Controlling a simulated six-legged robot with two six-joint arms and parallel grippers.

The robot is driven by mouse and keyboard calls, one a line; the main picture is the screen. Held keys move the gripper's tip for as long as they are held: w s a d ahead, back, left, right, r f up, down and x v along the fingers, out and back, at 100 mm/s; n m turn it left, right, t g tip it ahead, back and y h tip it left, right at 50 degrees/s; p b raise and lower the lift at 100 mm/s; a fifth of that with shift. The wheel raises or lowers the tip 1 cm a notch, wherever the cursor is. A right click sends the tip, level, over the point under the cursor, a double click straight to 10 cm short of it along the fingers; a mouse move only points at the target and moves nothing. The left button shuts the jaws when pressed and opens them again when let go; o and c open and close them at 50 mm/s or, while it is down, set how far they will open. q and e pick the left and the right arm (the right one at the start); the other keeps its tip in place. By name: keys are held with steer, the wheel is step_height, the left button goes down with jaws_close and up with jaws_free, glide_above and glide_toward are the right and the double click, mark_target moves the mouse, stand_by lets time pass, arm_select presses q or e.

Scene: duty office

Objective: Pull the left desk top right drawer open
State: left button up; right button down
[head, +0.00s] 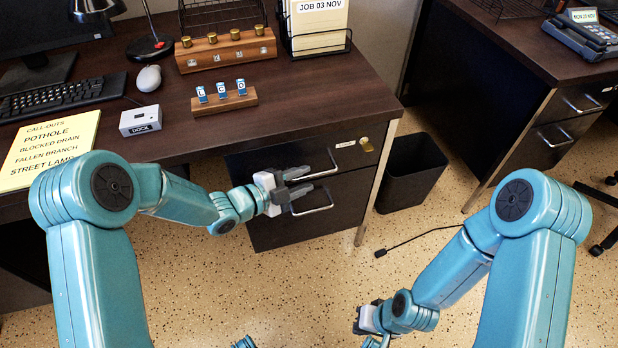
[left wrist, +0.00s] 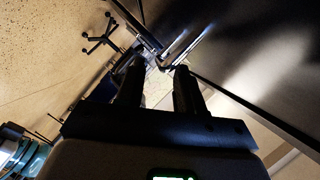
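The left desk's top right drawer (head: 270,159) has a dark front with a silver bar handle (head: 322,171), a small label and a brass lock. It looks shut under the desk top. My left gripper (head: 322,177) is at this handle, its two grey fingers apart, with the tips beside the bar. In the left wrist view the fingers (left wrist: 158,70) are also apart, with bright metal bars close to their tips. I cannot tell whether the handle lies between them. My right gripper (head: 366,322) hangs low over the floor, partly hidden, its fingers unclear.
A lower drawer (head: 275,228) with its own bar handle (head: 314,210) sits just below. A black bin (head: 412,172) stands right of the desk leg. A second desk (head: 500,50) is at the right. Speckled floor (head: 270,290) in front of the drawers is free.

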arm_select(q)
steer(key=shift+x, duration=1.4)
jaws_close()
steer(key=shift+s+f, duration=0.1)
steer(key=shift+s, duration=0.05)
